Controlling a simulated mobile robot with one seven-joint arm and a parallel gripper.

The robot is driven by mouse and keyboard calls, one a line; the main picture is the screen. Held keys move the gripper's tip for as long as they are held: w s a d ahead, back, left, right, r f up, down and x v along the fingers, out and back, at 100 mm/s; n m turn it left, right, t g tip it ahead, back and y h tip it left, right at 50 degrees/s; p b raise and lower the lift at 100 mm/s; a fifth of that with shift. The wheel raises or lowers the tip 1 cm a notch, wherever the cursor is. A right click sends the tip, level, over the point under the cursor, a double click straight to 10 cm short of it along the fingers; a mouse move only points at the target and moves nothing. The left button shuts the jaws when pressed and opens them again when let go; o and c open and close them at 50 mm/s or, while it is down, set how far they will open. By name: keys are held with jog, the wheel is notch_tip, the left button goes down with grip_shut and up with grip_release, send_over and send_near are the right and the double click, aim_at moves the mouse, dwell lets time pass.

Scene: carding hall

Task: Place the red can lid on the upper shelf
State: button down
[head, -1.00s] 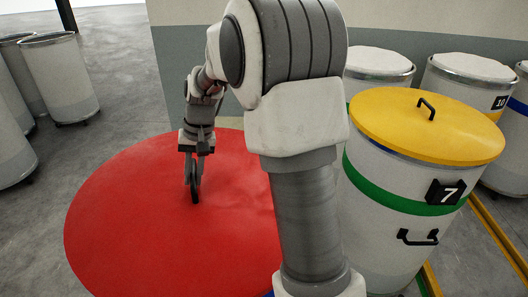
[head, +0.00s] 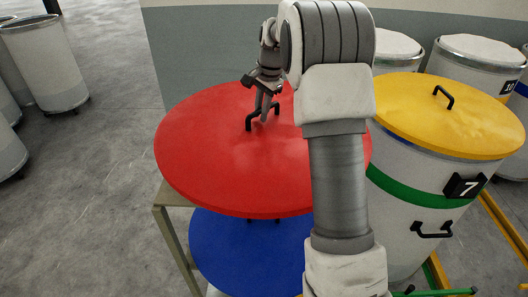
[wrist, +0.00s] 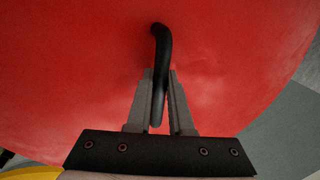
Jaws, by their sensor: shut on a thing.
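The red can lid (head: 215,160) is a large flat disc with a black bar handle (wrist: 160,60). My gripper (head: 266,108) is shut on that handle, and the lid hangs or lies roughly level beneath it. In the wrist view, the two fingers of my gripper (wrist: 160,105) stand on either side of the handle, with the red surface behind. The tan shelf stand (head: 172,198) shows under the lid's left edge. The lid covers most of its upper shelf, so I cannot tell whether they touch.
A blue lid (head: 235,262) lies lower down, below the red one. Close on the right stands can 7 with a green band (head: 420,185) and a yellow lid (head: 450,120). More white cans stand behind it and at far left (head: 45,65).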

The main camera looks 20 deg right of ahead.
aim_at(288, 108)
jog(key=w+d+m, duration=0.1)
jog(key=d+m, duration=0.1)
jog(key=d, duration=0.1)
jog(key=w+d+r+m+h, duration=0.1)
jog(key=w+d+m, duration=0.1)
jog(key=d+m, duration=0.1)
jog(key=w+d+r+m, duration=0.1)
jog(key=d+m, duration=0.2)
jog(key=d, duration=0.1)
jog(key=shift+w+r+h, duration=0.15)
jog(key=shift+w+h, duration=0.2)
jog(key=shift+h, duration=0.05)
jog(key=shift+w+d+r+m, duration=0.15)
jog(key=shift+d+m, duration=0.3)
jog(key=shift+m, duration=0.15)
jog(key=s+a+f, duration=0.1)
jog(key=a+f, duration=0.1)
jog(key=a, duration=0.1)
jog(key=s+a+f, duration=0.1)
jog(key=a+f, duration=0.1)
jog(key=a, duration=0.2)
jog(key=s+a+f, duration=0.2)
jog(key=a, duration=0.1)
jog(key=shift+a+f, duration=0.3)
jog(key=shift+f, duration=0.05)
jog(key=x, duration=0.4)
jog(key=shift+s+a+f+p, duration=0.1)
jog(key=shift+s+a+p, duration=0.1)
jog(key=shift+s+p, duration=0.2)
